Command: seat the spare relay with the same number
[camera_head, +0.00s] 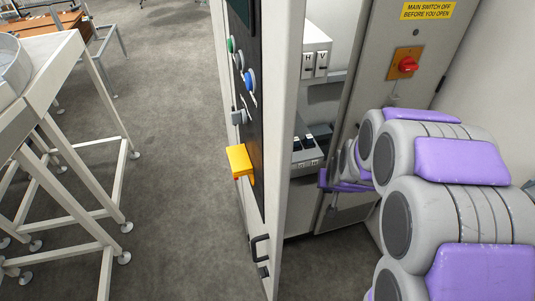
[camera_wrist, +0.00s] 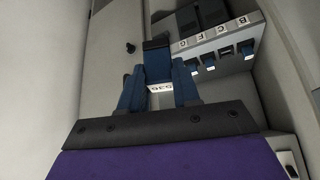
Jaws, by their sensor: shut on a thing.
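My gripper (camera_wrist: 158,92) is shut on a dark blue relay (camera_wrist: 157,58) with a white label. The label shows a number, but its digits are small and turned, so I cannot read them surely. I see the relay held in front of a pale cabinet surface, apart from the lettered block as far as the view shows. That block (camera_wrist: 222,44) is to the upper right in the wrist view, with letter tags such as B, C, F and G and blue parts below them. In the head view, a similar block (camera_head: 306,157) sits low inside the cabinet. My arm hides the gripper there.
Dark upright units (camera_wrist: 187,18) stand behind the letter tags. A white box (camera_head: 316,52) tagged H and V is higher in the cabinet. The cabinet's front panel with a yellow box (camera_head: 239,160) borders the opening on the left. A red switch (camera_head: 407,65) is on the door.

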